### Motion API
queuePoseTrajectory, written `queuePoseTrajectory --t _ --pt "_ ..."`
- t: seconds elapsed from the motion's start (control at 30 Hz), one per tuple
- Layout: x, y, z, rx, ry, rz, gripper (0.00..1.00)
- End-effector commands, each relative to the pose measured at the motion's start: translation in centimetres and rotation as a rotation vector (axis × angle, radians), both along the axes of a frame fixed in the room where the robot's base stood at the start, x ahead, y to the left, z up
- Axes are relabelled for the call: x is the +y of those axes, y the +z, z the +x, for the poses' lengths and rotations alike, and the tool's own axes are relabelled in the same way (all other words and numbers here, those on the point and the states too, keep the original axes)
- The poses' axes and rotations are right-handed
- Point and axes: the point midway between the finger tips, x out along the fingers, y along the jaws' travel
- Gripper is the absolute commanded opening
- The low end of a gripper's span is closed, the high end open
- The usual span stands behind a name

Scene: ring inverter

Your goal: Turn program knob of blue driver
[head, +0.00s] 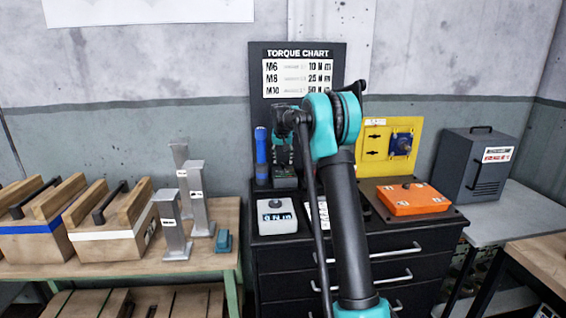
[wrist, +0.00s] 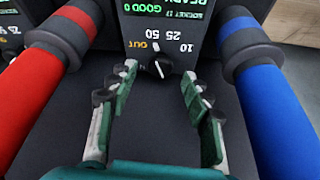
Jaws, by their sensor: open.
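In the wrist view a small dark program knob (wrist: 160,66) with a pale pointer line sits on a dark control box (wrist: 140,22). Printed marks 10, 25, 50 and OUT, upside down here, surround it. The blue driver (wrist: 268,105) is the blue cylinder on the right; its top also shows in the head view (head: 261,146). My gripper (wrist: 160,76) is open, its fingers on either side below the knob, with nothing between them. I cannot tell whether a fingertip touches the knob. In the head view my arm hides part of the station.
A red driver (wrist: 40,85) stands close on the left in the wrist view, beside another box (wrist: 10,38). In the head view, a white display box (head: 277,225), orange case (head: 414,208) and yellow panel (head: 375,165) crowd the black cabinet (head: 350,265).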

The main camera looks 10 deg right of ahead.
Motion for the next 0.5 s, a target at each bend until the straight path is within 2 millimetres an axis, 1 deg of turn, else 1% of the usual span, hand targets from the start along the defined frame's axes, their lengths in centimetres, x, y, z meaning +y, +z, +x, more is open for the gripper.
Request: queuePoseTrajectory --t 0.1,0.2,0.5 --pt "-0.1 -1.1 0.4 0.000 0.000 0.000 0.49" --pt "-0.1 -1.5 0.6 0.000 0.000 0.000 0.49" --pt "-0.1 -1.7 0.7 0.000 0.000 0.000 0.49"
